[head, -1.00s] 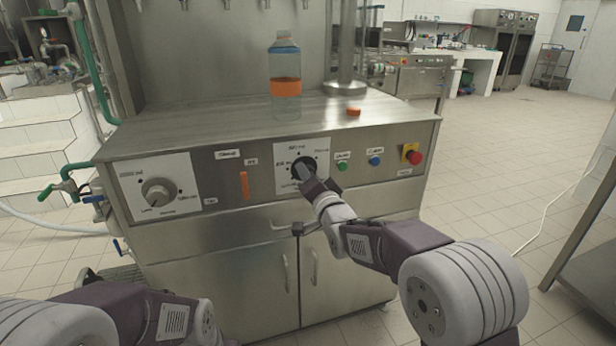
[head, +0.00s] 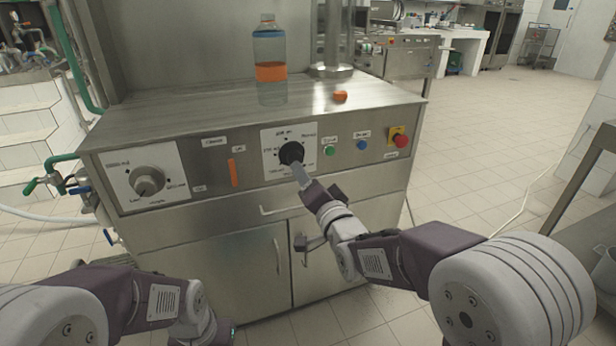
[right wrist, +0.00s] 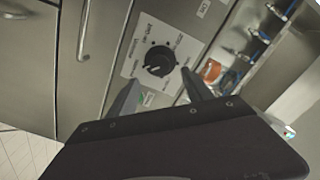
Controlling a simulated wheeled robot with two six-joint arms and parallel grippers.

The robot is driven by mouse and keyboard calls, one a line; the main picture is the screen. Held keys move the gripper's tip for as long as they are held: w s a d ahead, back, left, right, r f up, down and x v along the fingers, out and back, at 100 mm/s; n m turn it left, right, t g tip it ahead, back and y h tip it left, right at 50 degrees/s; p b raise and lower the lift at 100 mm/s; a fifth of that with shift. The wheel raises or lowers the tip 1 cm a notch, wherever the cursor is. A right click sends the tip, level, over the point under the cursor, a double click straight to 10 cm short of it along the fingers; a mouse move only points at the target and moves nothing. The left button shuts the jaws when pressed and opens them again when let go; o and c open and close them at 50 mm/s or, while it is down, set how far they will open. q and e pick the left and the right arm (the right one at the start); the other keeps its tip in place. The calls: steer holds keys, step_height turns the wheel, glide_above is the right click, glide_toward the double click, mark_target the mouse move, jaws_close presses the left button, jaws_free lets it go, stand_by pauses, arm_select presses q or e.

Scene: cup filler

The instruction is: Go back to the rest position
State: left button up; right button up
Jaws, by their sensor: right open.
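My right gripper (head: 303,180) is just in front of and below the black knob (head: 291,153) on the machine's front panel. In the right wrist view my right gripper's fingers (right wrist: 160,92) are spread apart with nothing between them, and the black knob (right wrist: 159,58) shows beyond them, apart from the fingers. My left arm is at the lower left of the head view, folded low. Its gripper's fingers cannot be made out there.
A bottle with an orange band (head: 270,60) and an orange cap (head: 340,96) stand on the steel worktop (head: 200,118). The panel also has a grey knob (head: 147,182), a green button (head: 329,151), a blue button (head: 362,145) and a red emergency button (head: 401,141). Open floor lies to the right.

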steer(key=d+f+m+h, duration=0.2)
steer(key=d+f+h, duration=0.1)
steer(key=d, duration=0.6)
steer(key=s+d+f+n+g+h, duration=0.1)
steer(key=s+d+f+g, duration=0.15)
steer(key=f, duration=0.35)
steer(key=s+d+f+n+g+h, duration=0.1)
steer(key=s+d+f+g, duration=0.1)
steer(key=s+f+g, duration=0.25)
steer(key=s+d+f+n+g, duration=0.1)
steer(key=s+f+n+g, duration=0.2)
steer(key=s+f+g, duration=0.5)
steer(key=s+d+f+n+g, duration=0.1)
steer(key=s+f+n, duration=0.3)
steer(key=s, duration=0.8)
step_height(320, 180, up, 34)
steer(key=p, duration=3.4)
steer(key=shift+w+a+f, duration=0.2)
steer(key=shift+w+f, duration=0.05)
steer(key=shift+w, duration=0.15)
